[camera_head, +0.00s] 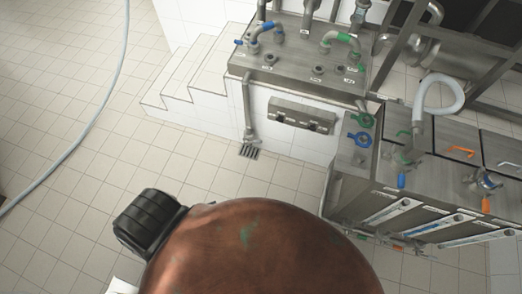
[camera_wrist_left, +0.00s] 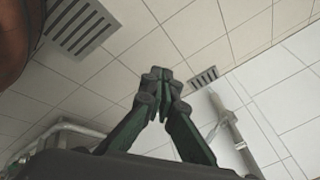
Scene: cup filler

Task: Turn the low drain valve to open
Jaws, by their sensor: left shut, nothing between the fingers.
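My left gripper (camera_wrist_left: 162,82) is shut and empty in the left wrist view, its dark green fingers meeting near the middle of the picture. It points at the tiled floor. A grey drain pipe (camera_wrist_left: 228,118) is to the right of the fingertips and apart from them in the picture. In the head view a drain pipe (camera_head: 248,108) runs down the front of the white block to a small floor grate (camera_head: 249,152). I cannot make out for certain which part is the low drain valve or how it is turned. Neither gripper shows in the head view.
A steel filler top (camera_head: 297,62) with pipes and coloured handles is at the back. White steps (camera_head: 190,75) stand left of it. A steel cabinet (camera_head: 440,185) is at the right. A large floor grate (camera_wrist_left: 82,25) is at upper left. Tiled floor (camera_head: 60,80) is open at left, crossed by a hose (camera_head: 112,85).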

